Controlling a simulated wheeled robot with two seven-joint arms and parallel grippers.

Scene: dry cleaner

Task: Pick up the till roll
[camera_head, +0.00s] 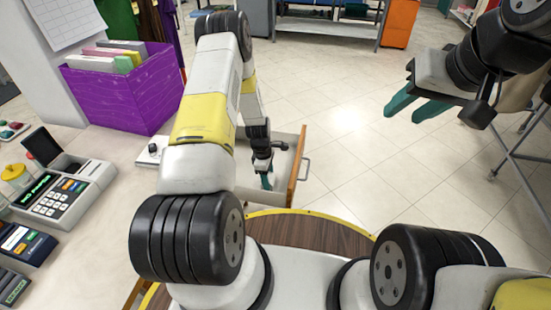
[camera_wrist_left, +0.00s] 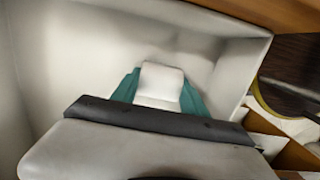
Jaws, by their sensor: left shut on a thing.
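The till roll (camera_wrist_left: 161,83) is a white cylinder. In the left wrist view it sits between the two teal fingers of my left gripper (camera_wrist_left: 158,95), which is shut on it. In the head view my left gripper (camera_head: 266,181) reaches down into an open drawer (camera_head: 298,165) with a wooden front; the roll cannot be made out there. The drawer's pale inside walls surround the gripper in the wrist view. My right gripper (camera_head: 416,105) is open and empty, raised over the floor at the upper right.
A round wooden surface (camera_head: 310,232) with a yellow rim lies in front of me.

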